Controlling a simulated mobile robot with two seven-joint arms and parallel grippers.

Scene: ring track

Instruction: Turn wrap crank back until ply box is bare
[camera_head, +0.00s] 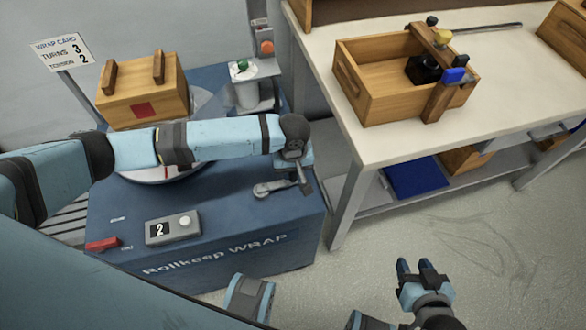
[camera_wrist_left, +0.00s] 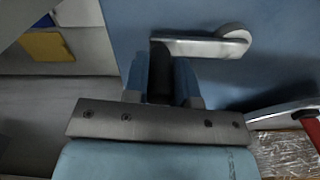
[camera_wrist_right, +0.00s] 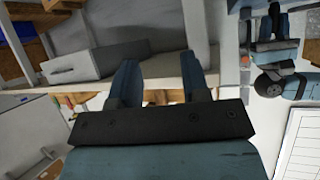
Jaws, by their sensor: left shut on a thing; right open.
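The ply box (camera_head: 143,102), light wood with a red square on its front and two dark battens on top, sits on the turntable of the blue wrap machine (camera_head: 225,262). Clear film shows faintly beside its right side; I cannot tell how much lies on the box. The grey wrap crank (camera_head: 268,188) is on the machine's top at the front right. It also shows in the left wrist view (camera_wrist_left: 200,47). My left gripper (camera_head: 303,181) is shut on the crank's handle end, its fingers mostly hiding the handle. My right gripper (camera_head: 423,268) is open and empty above the floor.
A counter box (camera_head: 173,228) reads 2. A wrap card (camera_head: 63,50) reads turns 3, tension 2. A red lever (camera_head: 102,244) is at the machine's front left. A film post (camera_head: 244,88) stands behind. A workbench (camera_head: 400,145) with a clamped wooden tray (camera_head: 375,105) is at right.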

